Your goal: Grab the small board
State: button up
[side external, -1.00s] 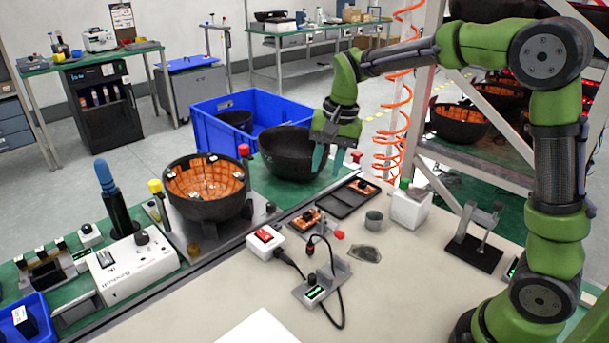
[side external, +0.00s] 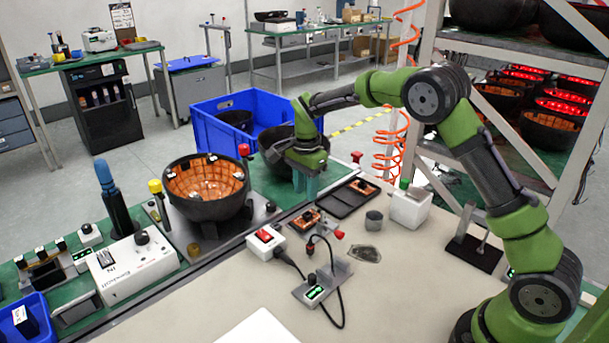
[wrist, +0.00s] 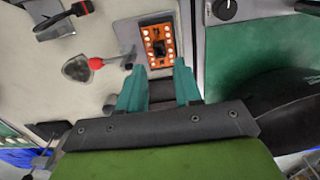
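A small orange board (side external: 305,220) with a dark centre sits in a grey holder near the edge of the beige table. What looks like the same board (wrist: 158,42) shows in the wrist view, just ahead of my fingertips. My gripper (side external: 306,186) points down behind it, above the black tray's left end, and looks apart from it. In the wrist view my gripper (wrist: 158,82) has its two teal fingers spread, with no board between them. A second small orange board (side external: 363,187) lies in the black tray (side external: 340,203).
A red-knobbed clamp (side external: 338,234) stands close to the board's right side. A black cable connector (side external: 311,246) and a white red-switch box (side external: 266,240) are nearby. A dark bowl (side external: 272,152) is behind my gripper.

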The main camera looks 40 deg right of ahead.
aim_at(306, 218)
notch_tip(306, 218, down, 7)
jog(key=shift+f, duration=0.15)
dwell(0.4)
jog(key=shift+c, duration=0.5)
grip_shut()
